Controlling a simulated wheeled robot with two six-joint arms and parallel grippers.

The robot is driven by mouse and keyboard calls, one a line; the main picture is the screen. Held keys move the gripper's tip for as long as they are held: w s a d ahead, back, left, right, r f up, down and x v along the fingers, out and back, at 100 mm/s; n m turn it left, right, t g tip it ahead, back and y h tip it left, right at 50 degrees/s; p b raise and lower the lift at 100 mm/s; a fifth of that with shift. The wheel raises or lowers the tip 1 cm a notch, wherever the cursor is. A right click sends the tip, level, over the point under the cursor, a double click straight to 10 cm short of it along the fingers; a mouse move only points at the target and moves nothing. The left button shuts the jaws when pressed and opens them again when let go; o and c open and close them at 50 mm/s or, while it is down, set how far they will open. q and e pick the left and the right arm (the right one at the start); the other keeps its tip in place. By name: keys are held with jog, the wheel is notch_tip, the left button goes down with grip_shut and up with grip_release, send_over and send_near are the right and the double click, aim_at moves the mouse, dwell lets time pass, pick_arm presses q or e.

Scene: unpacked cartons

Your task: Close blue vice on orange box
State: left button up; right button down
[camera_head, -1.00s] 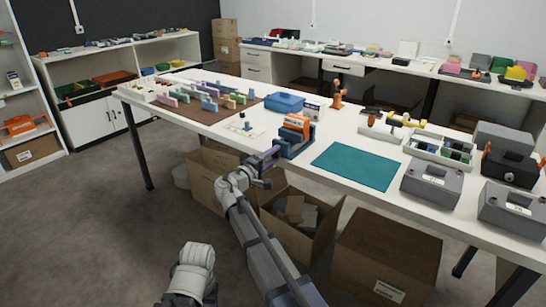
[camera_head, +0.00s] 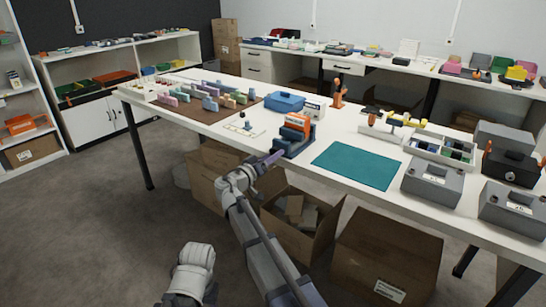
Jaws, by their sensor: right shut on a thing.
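The blue vice (camera_head: 292,148) stands at the front edge of the white table, left of the teal mat. The orange box (camera_head: 298,123) sits upright in it, between its jaws. Whether both jaws touch the box is too small to tell. My right gripper (camera_head: 268,161) is at the front of the vice, shut on its purple handle (camera_head: 277,156); the fingers are small and partly hidden by my wrist. My left gripper is not visible; only a pale part of my left arm shows at the bottom.
The teal mat (camera_head: 357,165) lies right of the vice. A blue case (camera_head: 284,102) and a white box (camera_head: 315,107) stand behind it. Grey devices (camera_head: 432,182) fill the table's right end. Open cartons (camera_head: 300,228) stand on the floor below my right arm.

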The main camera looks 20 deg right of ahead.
jog(key=m, duration=1)
jog(key=shift+a+f, duration=0.1)
jog(key=shift+m, duration=0.5)
jog(key=shift+c, duration=1.9)
grip_release()
jog(key=shift+w, duration=0.1)
jog(key=v, duration=0.7)
jog(key=shift+s+a, duration=0.25)
jog(key=shift+a, duration=0.1)
